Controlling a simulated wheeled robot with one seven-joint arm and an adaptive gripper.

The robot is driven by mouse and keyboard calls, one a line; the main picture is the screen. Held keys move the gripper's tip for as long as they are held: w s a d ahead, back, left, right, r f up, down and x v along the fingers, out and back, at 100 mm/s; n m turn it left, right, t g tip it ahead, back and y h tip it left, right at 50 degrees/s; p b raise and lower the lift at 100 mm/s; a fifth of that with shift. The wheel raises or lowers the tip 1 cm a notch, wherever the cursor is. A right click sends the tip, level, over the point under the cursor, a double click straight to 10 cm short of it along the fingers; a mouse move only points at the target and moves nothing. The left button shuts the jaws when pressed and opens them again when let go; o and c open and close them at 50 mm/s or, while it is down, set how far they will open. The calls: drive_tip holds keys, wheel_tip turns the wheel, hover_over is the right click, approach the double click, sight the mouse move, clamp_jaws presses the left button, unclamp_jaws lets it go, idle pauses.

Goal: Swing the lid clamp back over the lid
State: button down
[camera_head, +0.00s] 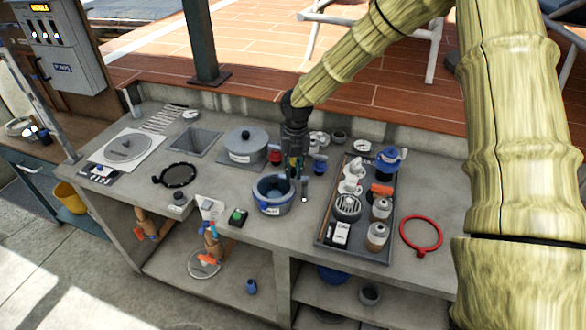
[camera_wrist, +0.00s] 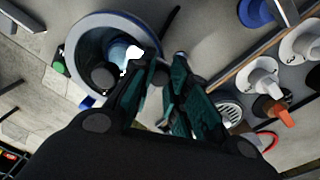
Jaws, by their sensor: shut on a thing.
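A grey pot with a blue rim (camera_head: 268,207) stands on the concrete counter. It also shows in the wrist view (camera_wrist: 84,50), with a pale blue and a dark round part inside its ring. My gripper (camera_head: 293,174) points down at the pot's right rim. In the wrist view my gripper's teal-padded fingers (camera_wrist: 165,70) are close together beside the rim, shut on a small part that I take for the lid clamp. The fingers hide most of it, so its angle over the lid is unclear. A slim grey upright piece (camera_head: 304,188) stands just right of the pot.
A dark tray (camera_head: 321,243) with several fittings lies right of the pot, with a red ring (camera_head: 421,234) beyond it. A large lidded grey pot (camera_head: 246,146) stands behind left. A green-button box (camera_head: 237,217) sits near the front edge.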

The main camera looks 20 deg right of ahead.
sight(295, 171)
drive_tip(key=shift+r, duration=0.15)
drive_tip(key=c, duration=1.7)
unclamp_jaws()
drive_tip(key=o, duration=0.4)
drive_tip(key=shift+s+a+r, duration=0.1)
drive_tip(key=shift+s, duration=0.1)
drive_tip(key=shift+w, duration=0.1)
drive_tip(key=r, duration=1.2)
drive_tip(key=shift+d, duration=0.3)
drive_tip(key=shift+f, duration=0.1)
